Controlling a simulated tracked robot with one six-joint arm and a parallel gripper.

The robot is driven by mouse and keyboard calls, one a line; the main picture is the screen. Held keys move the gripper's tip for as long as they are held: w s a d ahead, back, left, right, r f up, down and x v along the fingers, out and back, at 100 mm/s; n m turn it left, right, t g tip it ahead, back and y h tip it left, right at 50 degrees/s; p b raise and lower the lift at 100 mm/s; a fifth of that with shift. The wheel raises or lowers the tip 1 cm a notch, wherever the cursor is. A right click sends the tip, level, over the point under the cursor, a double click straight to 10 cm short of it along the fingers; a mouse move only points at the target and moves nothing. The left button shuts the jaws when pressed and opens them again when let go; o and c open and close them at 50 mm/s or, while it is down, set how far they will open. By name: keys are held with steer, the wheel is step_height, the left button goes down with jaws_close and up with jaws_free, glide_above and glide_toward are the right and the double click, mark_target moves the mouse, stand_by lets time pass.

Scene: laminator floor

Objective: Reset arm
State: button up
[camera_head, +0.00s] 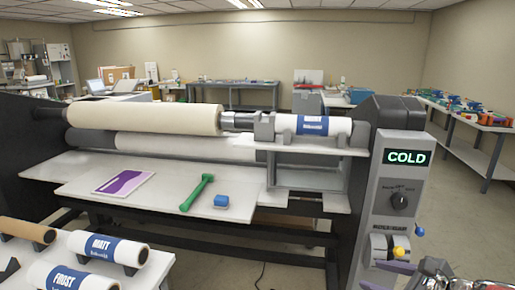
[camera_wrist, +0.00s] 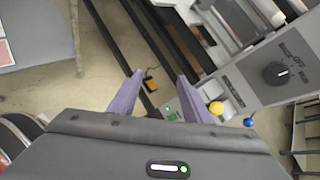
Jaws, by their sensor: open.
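My gripper (camera_wrist: 160,75) shows in the wrist view with its two purple fingers spread apart and nothing between them. Beyond the fingers are the floor and the laminator's dark frame. In the head view, only a purple finger and part of my arm show at the bottom right corner, in front of the laminator's control panel (camera_head: 398,170). The panel also shows in the wrist view (camera_wrist: 255,75), to the right of the fingers, with a black knob (camera_wrist: 276,72), a yellow knob (camera_wrist: 216,108) and a blue knob (camera_wrist: 250,122).
A labelled roll (camera_head: 312,125) sits at the upper right. Rolls marked MATT (camera_head: 108,248) and FROST (camera_head: 75,277) lie at front left. Side tables (camera_head: 470,122) stand behind.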

steer(key=s+a+n+g, duration=0.4)
steer(key=s+a+n, duration=0.1)
steer(key=a+n, duration=0.65)
steer(key=s+a+r+n+g+h, duration=0.1)
steer(key=s+a+n+h, duration=0.3)
steer(key=n, duration=1.1)
steer(key=s+a, duration=0.1)
steer(key=s, duration=0.2)
steer(key=shift+s+r+n, duration=0.35)
stand_by(1.0)
